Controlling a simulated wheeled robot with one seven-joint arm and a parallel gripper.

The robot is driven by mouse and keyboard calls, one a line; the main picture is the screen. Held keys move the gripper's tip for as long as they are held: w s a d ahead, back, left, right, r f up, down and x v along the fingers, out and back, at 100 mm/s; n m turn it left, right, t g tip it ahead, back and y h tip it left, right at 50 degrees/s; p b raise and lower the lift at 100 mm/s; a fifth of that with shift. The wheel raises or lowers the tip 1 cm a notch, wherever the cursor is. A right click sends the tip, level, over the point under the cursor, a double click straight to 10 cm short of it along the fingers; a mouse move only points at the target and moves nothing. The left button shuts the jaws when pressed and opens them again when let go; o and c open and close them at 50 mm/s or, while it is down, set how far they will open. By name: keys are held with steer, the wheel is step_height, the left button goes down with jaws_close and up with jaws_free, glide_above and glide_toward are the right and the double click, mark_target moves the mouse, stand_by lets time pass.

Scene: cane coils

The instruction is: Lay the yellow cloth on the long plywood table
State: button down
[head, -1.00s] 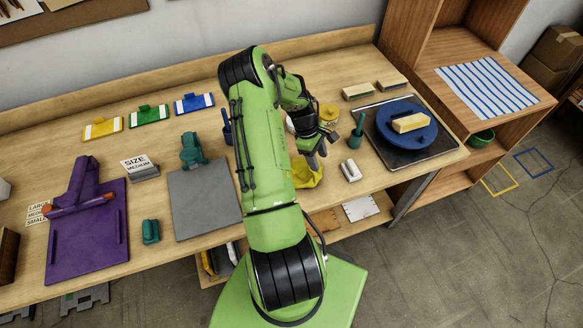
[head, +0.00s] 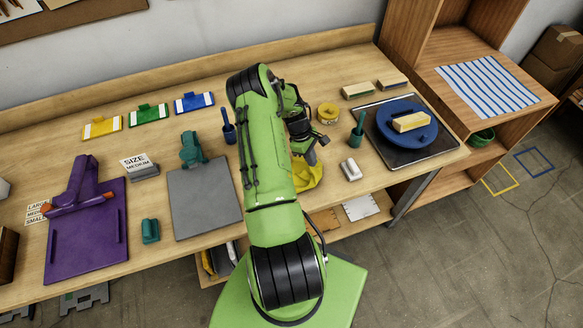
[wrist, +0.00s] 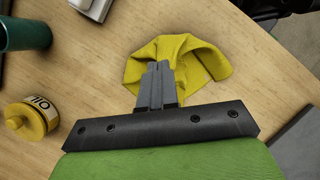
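The yellow cloth (head: 306,174) is a crumpled heap at the front edge of the long plywood table (head: 330,75), partly hidden behind my arm in the head view. In the wrist view the cloth (wrist: 205,62) spreads in folds around my fingertips. My gripper (head: 303,158) points down at the cloth. In the wrist view its two grey fingers (wrist: 158,72) are close together with their tips in the cloth, and look shut on it. The pinched part is hidden by the fingers.
A white block (head: 350,169), a green cup (head: 357,131) and a yellow tin (head: 327,112) stand close by on the right. A grey board (head: 205,200) lies to the left. A dark tray (head: 440,145) with a blue disc (head: 395,133) is further right.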

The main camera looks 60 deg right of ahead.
mark_target(313, 175)
steer(key=shift+f, duration=0.1)
step_height(313, 175, down, 6)
steer(key=b, duration=0.5)
steer(key=shift+r, duration=0.25)
step_height(313, 175, up, 10)
steer(key=p, duration=0.5)
steer(key=shift+f, duration=0.15)
